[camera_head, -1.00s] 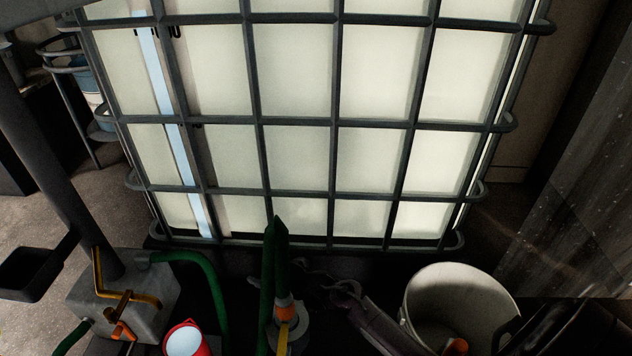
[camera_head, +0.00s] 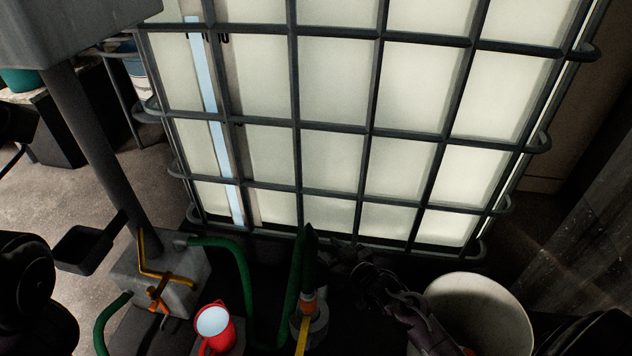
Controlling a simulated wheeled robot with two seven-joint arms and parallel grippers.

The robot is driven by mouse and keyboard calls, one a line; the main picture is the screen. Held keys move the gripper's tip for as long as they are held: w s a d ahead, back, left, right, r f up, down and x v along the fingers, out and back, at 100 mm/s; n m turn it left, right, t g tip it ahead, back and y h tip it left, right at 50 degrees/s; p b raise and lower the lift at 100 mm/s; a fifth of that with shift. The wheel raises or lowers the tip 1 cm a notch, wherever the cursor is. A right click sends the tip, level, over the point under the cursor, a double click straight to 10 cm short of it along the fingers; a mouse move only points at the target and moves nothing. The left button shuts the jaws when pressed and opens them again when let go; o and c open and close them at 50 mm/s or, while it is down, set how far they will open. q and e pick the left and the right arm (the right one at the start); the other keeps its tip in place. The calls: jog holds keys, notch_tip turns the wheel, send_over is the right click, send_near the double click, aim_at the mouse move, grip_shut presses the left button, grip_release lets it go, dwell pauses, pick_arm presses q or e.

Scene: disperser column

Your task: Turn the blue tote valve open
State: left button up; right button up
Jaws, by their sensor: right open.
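The caged white tote (camera_head: 330,80) with a pale blue vertical strip (camera_head: 215,120) fills the back. At its front foot is a green hose (camera_head: 309,265) with an orange fitting (camera_head: 308,297) and a yellow bar (camera_head: 302,335). I cannot tell whether these belong to the tote's valve; no blue valve handle shows clearly. My right gripper (camera_head: 356,268) is open, dark against the shadow, just right of the hose and below the cage. It appears apart from the fitting, though its fingertips are hard to make out. My left gripper is not in view.
A grey block (camera_head: 185,295) with a yellow crank (camera_head: 145,255) stands at lower left beside a grey post (camera_head: 105,165). A white bucket (camera_head: 500,300) stands close to the right of my right arm.

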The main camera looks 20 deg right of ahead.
jog(key=s+d+r+m+t+p, duration=0.15)
jog(key=d+r+t, duration=0.3)
jog(key=r, duration=0.75)
jog(key=a+r+n+t+y, duration=0.2)
jog(key=a+r+n+y, duration=0.1)
jog(key=a+r, duration=0.6)
jog(key=shift+s+r+y, duration=0.2)
jog(key=shift+r+y, duration=0.3)
jog(key=shift+r, duration=1.15)
jog(key=shift+a+t, duration=0.1)
jog(key=shift+t, duration=0.15)
